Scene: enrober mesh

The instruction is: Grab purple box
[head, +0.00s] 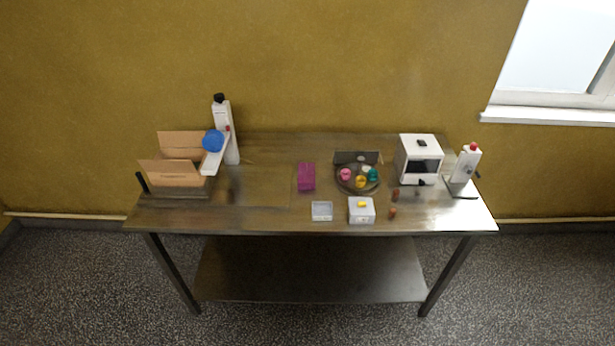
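A small purple box (307,177) stands near the middle of the metal table (255,205), a little left of a dark round tray. It looks upright, and its side facing me is clear of other things. Neither of my grippers shows in the head view, and nothing is touching the box.
The dark round tray (344,187) holds several small coloured items. A clear container (322,211) and a white box (361,216) stand in front. An open cardboard box (172,175) and a white bottle (231,145) are left; a white machine (405,160) is right. Left of the purple box is clear.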

